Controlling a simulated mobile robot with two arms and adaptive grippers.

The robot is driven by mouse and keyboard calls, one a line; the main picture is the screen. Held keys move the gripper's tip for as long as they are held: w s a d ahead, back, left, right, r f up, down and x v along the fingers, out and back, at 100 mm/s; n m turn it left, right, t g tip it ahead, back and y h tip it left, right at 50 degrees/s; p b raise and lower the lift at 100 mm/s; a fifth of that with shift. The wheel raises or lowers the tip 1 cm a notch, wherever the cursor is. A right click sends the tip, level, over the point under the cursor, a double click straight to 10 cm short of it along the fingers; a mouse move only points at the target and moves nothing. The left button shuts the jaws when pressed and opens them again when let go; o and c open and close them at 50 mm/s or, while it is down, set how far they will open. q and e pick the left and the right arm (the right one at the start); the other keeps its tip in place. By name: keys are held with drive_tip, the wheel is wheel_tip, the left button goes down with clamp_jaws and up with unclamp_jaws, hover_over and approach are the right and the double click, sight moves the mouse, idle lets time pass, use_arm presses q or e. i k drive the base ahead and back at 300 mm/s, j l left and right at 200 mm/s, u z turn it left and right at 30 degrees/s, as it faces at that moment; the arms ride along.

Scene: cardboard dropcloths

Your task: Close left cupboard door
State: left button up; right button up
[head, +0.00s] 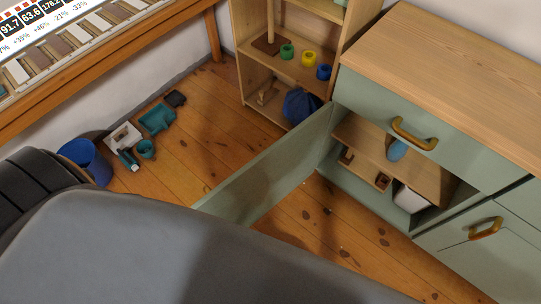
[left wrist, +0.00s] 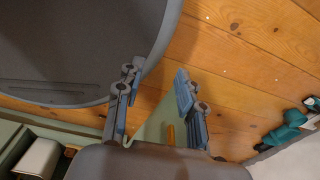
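The left cupboard door (head: 270,165) is a pale green panel on the green cabinet with a wooden top. It stands wide open, swung out from its hinge side over the floor, and my grey body hides its near end. In the left wrist view, part of the green door (left wrist: 152,127) and a yellow-brown handle (left wrist: 170,134) show between the fingers of my left gripper (left wrist: 158,76). The fingers are spread apart; I cannot tell whether either touches the door. My left gripper is hidden in the head view. My right gripper is in neither view.
The open cupboard holds a shelf (head: 425,178), a white container (head: 410,198) and small items. A drawer handle (head: 414,134) sits above. A wooden shelf unit (head: 262,75) and a dark blue bag (head: 300,106) stand behind the door. A blue bin (head: 84,160) is at left.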

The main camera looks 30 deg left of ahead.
sight(249, 194)
drive_tip(key=k+j+z, duration=0.2)
drive_tip(key=j, duration=0.35)
drive_tip(key=k+j+z, duration=0.2)
drive_tip(key=j, duration=0.3)
drive_tip(key=k+j+z, duration=0.2)
drive_tip(key=j, duration=0.25)
drive_tip(key=k+j+z, duration=0.2)
drive_tip(key=k+j, duration=0.15)
drive_tip(key=i+j+z, duration=0.1)
drive_tip(key=j+z, duration=0.2)
drive_tip(key=j, duration=0.35)
drive_tip(key=j+z, duration=0.3)
drive_tip(key=j, duration=0.35)
drive_tip(key=k+j+z, duration=0.1)
drive_tip(key=k+j, duration=0.3)
drive_tip(key=j, duration=0.1)
